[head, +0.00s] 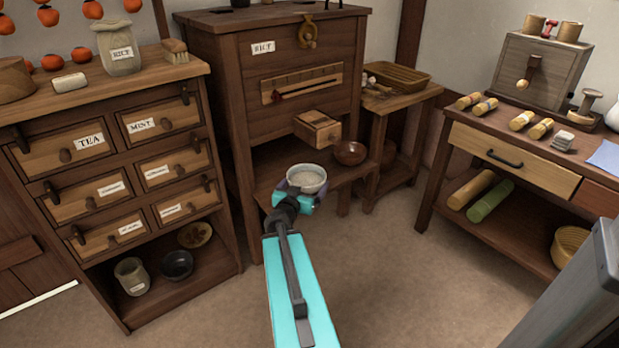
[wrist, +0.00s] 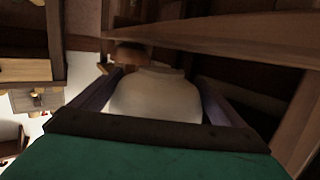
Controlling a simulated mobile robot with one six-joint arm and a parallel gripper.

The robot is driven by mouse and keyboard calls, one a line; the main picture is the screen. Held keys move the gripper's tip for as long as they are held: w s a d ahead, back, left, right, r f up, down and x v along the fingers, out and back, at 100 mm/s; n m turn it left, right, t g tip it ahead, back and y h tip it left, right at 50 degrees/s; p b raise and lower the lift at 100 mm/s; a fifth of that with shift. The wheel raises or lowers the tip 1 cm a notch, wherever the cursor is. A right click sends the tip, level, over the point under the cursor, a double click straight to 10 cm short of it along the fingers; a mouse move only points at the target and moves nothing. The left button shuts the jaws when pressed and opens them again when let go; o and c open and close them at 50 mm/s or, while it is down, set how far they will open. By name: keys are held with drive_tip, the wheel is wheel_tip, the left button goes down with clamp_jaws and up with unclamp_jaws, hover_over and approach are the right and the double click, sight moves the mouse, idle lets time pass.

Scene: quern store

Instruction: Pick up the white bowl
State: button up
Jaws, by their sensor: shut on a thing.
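The white bowl (head: 307,176) is in front of the tall wooden rice cabinet, just at its low shelf. My gripper (head: 303,189) is shut on the bowl, with its fingers around the bowl's sides. In the wrist view the white bowl (wrist: 155,95) fills the space between the two dark fingers of my gripper (wrist: 158,100). The bowl looks roughly upright in the head view. I cannot tell whether its base touches the shelf, since my gripper hides its lower part.
A brown wooden bowl (head: 350,153) stands on the low shelf (head: 268,172), right of the white bowl. A small drawer (head: 317,128) juts out above. A drawer chest (head: 115,180) stands at left, and a side table (head: 378,130) at right. The floor (head: 400,270) is clear.

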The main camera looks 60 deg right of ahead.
drive_tip(key=p, duration=0.2)
drive_tip(key=shift+s+a+r+p, duration=0.1)
drive_tip(key=shift+a+r+p, duration=0.1)
drive_tip(key=shift+a+p, duration=0.15)
drive_tip(key=a+p, duration=0.1)
drive_tip(key=p, duration=0.3)
drive_tip(key=shift+s+a, duration=0.15)
drive_tip(key=shift+a, duration=0.05)
drive_tip(key=shift+s+a+f+p, duration=0.1)
drive_tip(key=shift+s+a+p, duration=0.1)
drive_tip(key=shift+a+p, duration=0.6)
drive_tip(key=shift+s+a+f+p, duration=0.15)
drive_tip(key=shift+a+p, duration=0.35)
drive_tip(key=shift+p, duration=0.5)
drive_tip(key=shift+r, duration=0.1)
